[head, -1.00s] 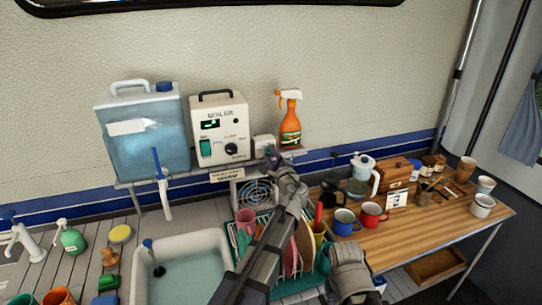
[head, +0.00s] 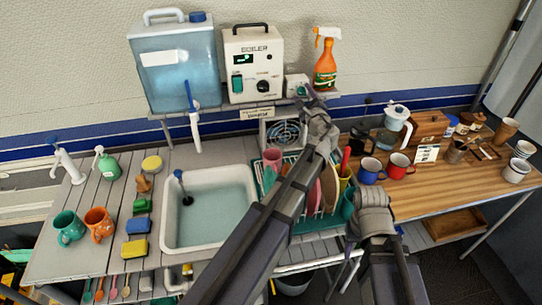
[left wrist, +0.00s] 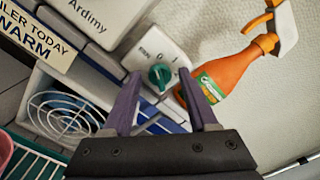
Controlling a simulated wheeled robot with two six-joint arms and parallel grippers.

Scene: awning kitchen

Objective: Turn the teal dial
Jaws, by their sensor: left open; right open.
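The teal dial (left wrist: 160,77) sits on the front of a small white box (left wrist: 150,55) with printed marks around it. In the head view the box (head: 296,83) stands on the shelf between the boiler and the orange spray bottle; my gripper partly covers the dial there. My left gripper (left wrist: 160,88) is open and empty, in front of the box. In the left wrist view the dial appears between its two fingertips, with a gap on each side; I cannot tell the remaining depth. My right gripper (head: 374,192) is low by the dish rack, its fingers hard to make out.
The orange spray bottle (left wrist: 220,77) stands close right of the box. The boiler (head: 253,65) and blue water tank (head: 173,68) are to the left. Below are a sink (head: 208,208), a fan (head: 284,133) and a dish rack (head: 318,222) with plates. Mugs stand on the wooden table (head: 440,185).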

